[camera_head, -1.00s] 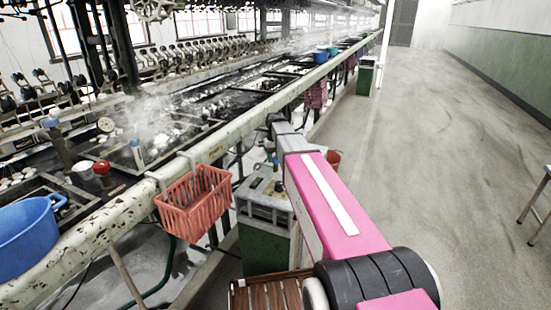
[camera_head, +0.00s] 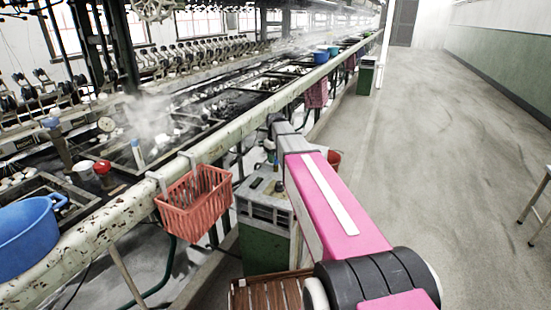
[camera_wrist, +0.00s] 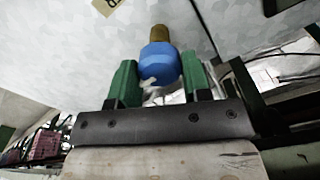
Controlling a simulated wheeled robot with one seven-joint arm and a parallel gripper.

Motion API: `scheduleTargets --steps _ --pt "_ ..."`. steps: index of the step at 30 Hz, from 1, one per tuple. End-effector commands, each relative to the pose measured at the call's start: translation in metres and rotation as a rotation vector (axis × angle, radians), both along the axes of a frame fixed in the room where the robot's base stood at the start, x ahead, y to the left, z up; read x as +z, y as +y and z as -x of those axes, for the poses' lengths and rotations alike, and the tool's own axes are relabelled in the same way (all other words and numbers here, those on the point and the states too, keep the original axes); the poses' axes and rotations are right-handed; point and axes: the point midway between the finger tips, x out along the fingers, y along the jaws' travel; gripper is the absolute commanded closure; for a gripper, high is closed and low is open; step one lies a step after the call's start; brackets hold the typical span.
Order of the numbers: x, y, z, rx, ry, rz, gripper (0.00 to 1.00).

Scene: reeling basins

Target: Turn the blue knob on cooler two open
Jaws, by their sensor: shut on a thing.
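In the wrist view the blue knob (camera_wrist: 160,62) sits on a brass-coloured stem (camera_wrist: 160,33) against a pale, mottled surface. My gripper (camera_wrist: 159,75) has its green fingers on either side of the knob and is shut on it. A white lever-like bit shows at the knob's near side. In the head view a green and white cooler (camera_head: 264,246) stands below the rail, partly behind my pink arm. My gripper and its hold cannot be made out there. No number on this cooler is readable.
A red basket (camera_head: 195,203) hangs on the long rail (camera_head: 110,222), left of my arm. A blue tub (camera_head: 25,240) sits at the far left. A slatted wooden stool (camera_head: 268,292) is low in front. Another green cooler (camera_head: 366,78) stands farther along.

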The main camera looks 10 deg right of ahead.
Motion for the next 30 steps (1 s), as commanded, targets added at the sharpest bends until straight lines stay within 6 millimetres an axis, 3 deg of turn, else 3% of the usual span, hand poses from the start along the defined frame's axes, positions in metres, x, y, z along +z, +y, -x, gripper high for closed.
scheduleTargets --steps 5,6,7,8,20,30 --pt "0.0 0.0 0.0 0.002 -0.001 -0.001 0.8" --pt "0.0 0.0 0.0 0.001 -0.001 -0.001 0.43" --pt "0.0 0.0 0.0 0.001 -0.001 -0.001 0.33" --pt "0.0 0.0 0.0 0.001 -0.001 -0.001 0.3" --pt "0.007 0.0 0.0 0.0 -0.001 0.0 0.3" --pt "0.061 0.0 -0.001 0.0 -0.003 -0.001 0.3"
